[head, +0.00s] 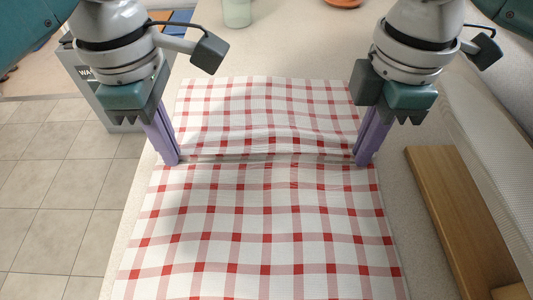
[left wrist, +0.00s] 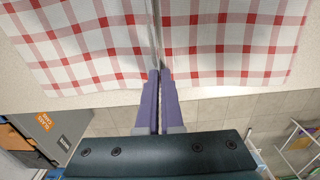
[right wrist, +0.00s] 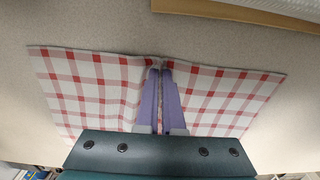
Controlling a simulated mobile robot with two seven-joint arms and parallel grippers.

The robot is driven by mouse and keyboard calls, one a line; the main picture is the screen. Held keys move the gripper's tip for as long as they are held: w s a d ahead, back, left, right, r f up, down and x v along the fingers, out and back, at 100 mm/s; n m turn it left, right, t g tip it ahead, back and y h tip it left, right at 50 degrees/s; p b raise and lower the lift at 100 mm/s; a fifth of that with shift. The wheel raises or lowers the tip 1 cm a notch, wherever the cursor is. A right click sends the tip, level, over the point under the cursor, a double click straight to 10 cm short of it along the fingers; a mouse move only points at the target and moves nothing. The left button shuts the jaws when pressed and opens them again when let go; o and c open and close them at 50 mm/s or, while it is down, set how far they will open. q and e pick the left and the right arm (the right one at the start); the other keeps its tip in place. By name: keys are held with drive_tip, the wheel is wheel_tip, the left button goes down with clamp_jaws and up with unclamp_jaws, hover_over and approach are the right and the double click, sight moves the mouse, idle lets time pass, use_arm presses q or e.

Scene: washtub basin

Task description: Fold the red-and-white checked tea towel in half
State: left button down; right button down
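The red-and-white checked tea towel (head: 262,215) lies spread on the pale counter, with a raised crease running across it between my grippers. My left gripper (head: 172,161) is at the towel's left edge, at one end of the crease. In the left wrist view its purple fingers (left wrist: 160,74) are together on the pinched edge of the towel (left wrist: 235,40). My right gripper (head: 363,161) is at the right edge, at the other end of the crease. In the right wrist view its fingers (right wrist: 161,70) are closed on the bunched edge of the towel (right wrist: 95,85).
A wooden board (head: 455,220) lies right of the towel, near a ribbed whitish surface (head: 485,150). A greenish glass (head: 237,13) and a terracotta-coloured dish (head: 343,3) stand at the back. A grey bin (head: 105,85) stands on the tiled floor beyond the counter's left edge.

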idle(0.5)
